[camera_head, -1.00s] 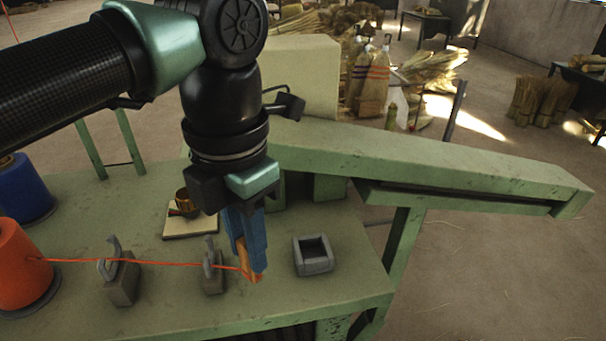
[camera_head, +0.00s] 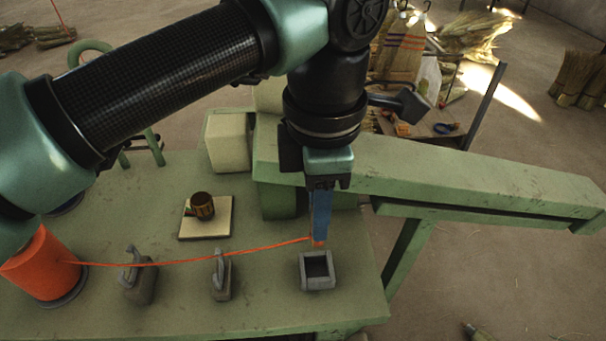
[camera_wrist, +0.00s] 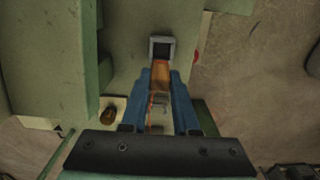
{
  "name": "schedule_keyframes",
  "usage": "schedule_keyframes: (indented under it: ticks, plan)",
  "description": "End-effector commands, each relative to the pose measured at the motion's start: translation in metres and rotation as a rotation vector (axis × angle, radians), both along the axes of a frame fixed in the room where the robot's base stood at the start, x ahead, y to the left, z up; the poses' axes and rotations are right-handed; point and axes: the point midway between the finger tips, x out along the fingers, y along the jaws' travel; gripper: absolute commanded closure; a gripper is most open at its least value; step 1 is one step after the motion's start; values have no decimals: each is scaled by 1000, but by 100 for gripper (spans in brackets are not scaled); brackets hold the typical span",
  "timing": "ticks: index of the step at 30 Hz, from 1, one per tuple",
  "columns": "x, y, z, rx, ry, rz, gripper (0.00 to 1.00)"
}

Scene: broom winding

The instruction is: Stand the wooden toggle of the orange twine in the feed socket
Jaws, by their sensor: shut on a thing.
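My gripper (camera_head: 320,240) is shut on the wooden toggle (camera_wrist: 160,76), which shows orange-brown between the blue fingers in the wrist view. In the head view only the toggle's lower end shows below the fingertips. The grey square feed socket (camera_head: 317,284) stands on the green table, just below the fingertips in the picture; its dark opening also shows in the wrist view (camera_wrist: 161,48). The toggle looks apart from the socket; its exact height above it is hard to tell. The orange twine (camera_head: 185,258) runs from the orange spool (camera_head: 42,264) to my gripper.
Two grey hooked guides (camera_head: 138,277) and (camera_head: 221,278) stand under the twine. A small brown pot (camera_head: 202,206) sits on a pale board (camera_head: 218,230). A green beam (camera_head: 440,170) crosses behind the socket. The table (camera_head: 260,310) is clear near its front edge.

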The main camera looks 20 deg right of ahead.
Motion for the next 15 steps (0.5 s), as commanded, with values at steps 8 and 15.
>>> schedule_keyframes:
  ticks: [8,15]
  plan:
    - [0,0,-17,0,0,4,100]
    - [0,0,-37,-1,1,5,100]
